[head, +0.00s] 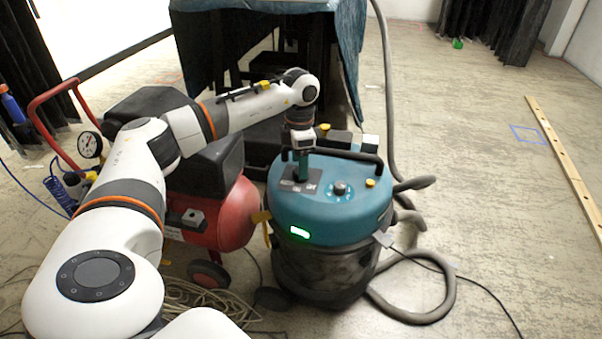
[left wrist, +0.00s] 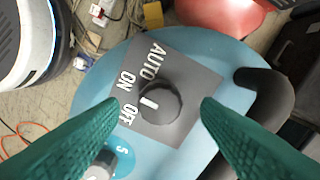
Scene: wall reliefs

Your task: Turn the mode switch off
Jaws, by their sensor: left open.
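The mode switch (left wrist: 162,101) is a dark round knob with a white mark, on a grey plate (left wrist: 192,70) lettered AUTO, ON and OFF. Its mark sits on the side facing ON and OFF; I cannot tell exactly which one it points at. The plate is on the blue top of a vacuum (head: 325,222); in the head view my gripper hides most of the knob. My left gripper (left wrist: 161,106) is open, its green fingers one on each side of the knob, with gaps visible. It points down over the plate in the head view (head: 302,178). My right gripper is out of view.
A second dial (head: 340,189) and a yellow button (head: 370,183) sit right of the plate. A black handle (head: 345,155) arches behind it. A red compressor (head: 235,215) stands left, and a grey hose (head: 440,305) lies right. The floor farther right is mostly clear.

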